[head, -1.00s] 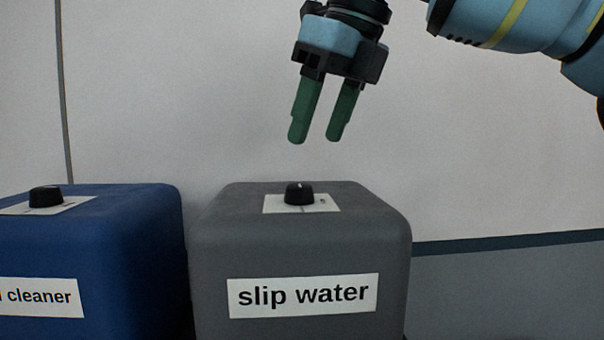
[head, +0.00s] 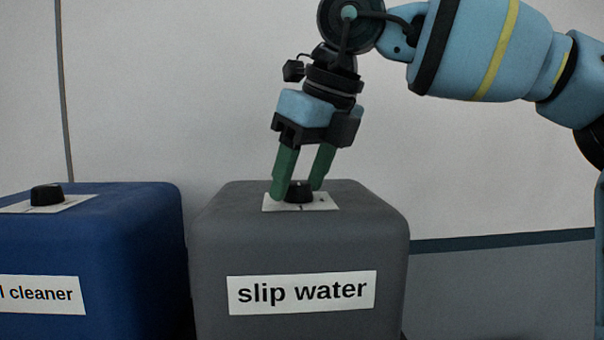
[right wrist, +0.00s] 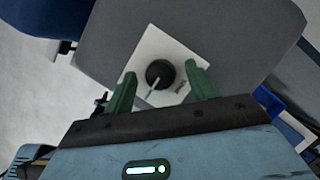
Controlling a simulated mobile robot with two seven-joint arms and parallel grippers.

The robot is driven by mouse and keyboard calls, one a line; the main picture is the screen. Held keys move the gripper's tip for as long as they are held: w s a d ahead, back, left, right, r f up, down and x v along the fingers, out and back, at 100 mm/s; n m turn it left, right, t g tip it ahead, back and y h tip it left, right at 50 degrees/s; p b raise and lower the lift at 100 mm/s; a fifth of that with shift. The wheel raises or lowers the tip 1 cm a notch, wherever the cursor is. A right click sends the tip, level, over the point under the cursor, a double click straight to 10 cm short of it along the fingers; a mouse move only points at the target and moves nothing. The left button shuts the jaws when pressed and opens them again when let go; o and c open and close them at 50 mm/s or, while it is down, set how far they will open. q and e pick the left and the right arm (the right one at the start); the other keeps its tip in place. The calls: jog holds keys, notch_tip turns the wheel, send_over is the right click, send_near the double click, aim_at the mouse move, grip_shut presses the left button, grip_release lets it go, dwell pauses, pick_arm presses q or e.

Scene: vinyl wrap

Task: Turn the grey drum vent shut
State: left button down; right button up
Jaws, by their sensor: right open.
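The grey drum (head: 220,255) carries a "slip water" label on its front. Its vent is a black round knob (head: 300,192) on a white plate (head: 325,204) on top. My right gripper (head: 297,189) is open, pointing down, with its green fingers on either side of the knob. In the right wrist view the knob (right wrist: 160,74) sits between and slightly beyond the fingertips, with gaps on both sides. A pale pointer line on the knob runs toward the gripper there. My left gripper is not in view.
A blue drum (head: 120,240) with a "cleaner" label and its own black knob (head: 47,195) stands close on the left. A pale wall (head: 200,90) rises behind the drums. The space above the blue drum is free.

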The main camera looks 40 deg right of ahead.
jog(key=c, duration=1)
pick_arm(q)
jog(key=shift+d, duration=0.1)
pick_arm(e)
jog(key=shift+n, duration=0.3)
jog(key=n+y, duration=0.1)
jog(key=n, duration=0.3)
jog(key=shift+w+d+g+y, duration=0.1)
jog(key=shift+d+g+y, duration=0.05)
jog(key=shift+g+y, duration=0.2)
jog(key=n, duration=0.2)
jog(key=n+g+y, duration=0.1)
jog(key=n, duration=0.1)
jog(key=shift+n+y, duration=0.25)
jog(key=shift+n, duration=0.15)
jog(key=n+g, duration=0.1)
jog(key=n, duration=0.3)
jog(key=shift+w+d+g+y+b, duration=0.1)
jog(key=shift+w+g+y+b, duration=0.1)
jog(key=shift+g+y+b, duration=0.2)
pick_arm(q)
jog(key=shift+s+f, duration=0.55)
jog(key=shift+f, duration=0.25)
pick_arm(e)
jog(key=shift+n+g, duration=0.75)
jog(key=shift+n, duration=1.45)
